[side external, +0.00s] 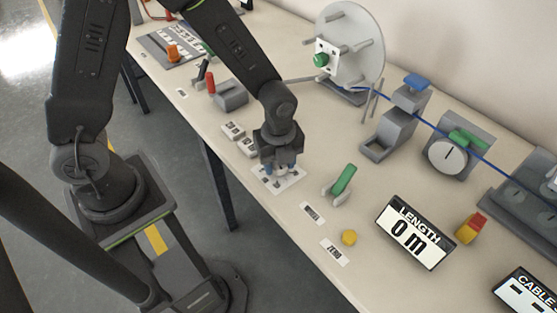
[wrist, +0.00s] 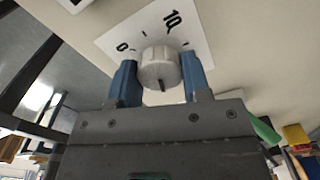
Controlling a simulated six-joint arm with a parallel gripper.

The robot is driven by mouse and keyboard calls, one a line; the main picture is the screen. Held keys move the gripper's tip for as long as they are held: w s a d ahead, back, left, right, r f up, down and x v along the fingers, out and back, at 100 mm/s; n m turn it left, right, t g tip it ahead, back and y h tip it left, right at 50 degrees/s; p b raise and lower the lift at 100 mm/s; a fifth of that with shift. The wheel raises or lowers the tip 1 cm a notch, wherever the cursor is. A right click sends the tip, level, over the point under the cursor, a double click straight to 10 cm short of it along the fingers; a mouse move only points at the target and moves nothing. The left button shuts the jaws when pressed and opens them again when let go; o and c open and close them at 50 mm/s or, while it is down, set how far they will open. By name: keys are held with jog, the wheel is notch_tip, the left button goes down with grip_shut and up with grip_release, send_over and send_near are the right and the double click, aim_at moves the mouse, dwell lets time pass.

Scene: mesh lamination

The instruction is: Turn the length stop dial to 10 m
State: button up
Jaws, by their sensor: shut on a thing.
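The length stop dial is a round grey knob (wrist: 157,72) on a white plate (wrist: 198,37) printed with a scale, with 0 and 10 readable in the wrist view. My gripper (wrist: 159,63) is shut on the knob, one blue finger on either side. A dark mark shows on the knob's near edge; I cannot tell which scale value it stands for. In the side view my gripper (side external: 279,167) points down over the white plate (side external: 293,178), and the knob is mostly hidden by the fingers. The length display (side external: 412,233) reads 0 m.
A green-handled lever (side external: 343,180) stands just right of the dial, with a yellow button (side external: 348,237) nearer the front edge. A reel (side external: 350,50) and a blue cable (side external: 440,129) run along the back.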

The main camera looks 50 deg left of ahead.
jog(key=n, duration=0.4)
jog(key=shift+n, duration=0.3)
jog(key=n, duration=0.3)
jog(key=shift+n, duration=0.4)
jog(key=n, duration=2.2)
jog(key=shift+w, duration=0.1)
